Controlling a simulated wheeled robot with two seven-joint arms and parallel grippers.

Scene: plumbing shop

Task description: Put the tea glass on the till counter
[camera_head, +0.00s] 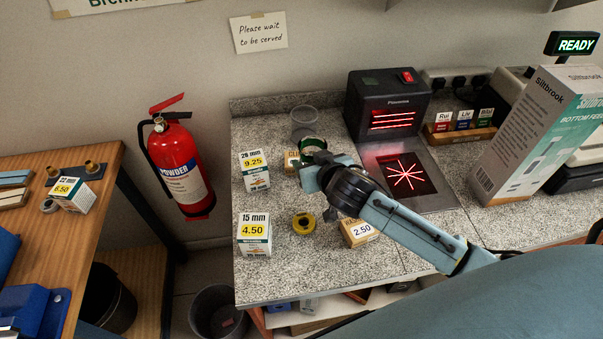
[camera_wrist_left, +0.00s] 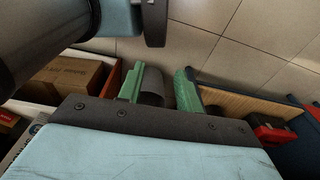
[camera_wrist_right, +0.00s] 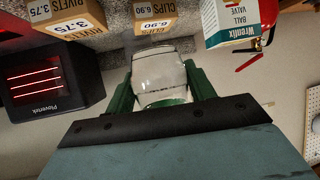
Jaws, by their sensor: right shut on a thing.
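The tea glass (camera_head: 304,121) is clear and shows at the back left of the speckled till counter (camera_head: 275,285) in the head view. My right gripper (camera_head: 312,147) reaches it from the front right and is shut on it. In the right wrist view the glass (camera_wrist_right: 159,75) stands between the two green fingers of the right gripper (camera_wrist_right: 160,92). Whether its base touches the counter I cannot tell. My left gripper (camera_wrist_left: 158,88) is open and shows only in the left wrist view, low near shelving, with a dark grey cylinder beyond its fingers.
A black scanner (camera_head: 389,103) stands right of the glass, with a red-lit plate (camera_head: 405,172) before it. A fire extinguisher (camera_head: 180,165) hangs left. The counter's front left is bare.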

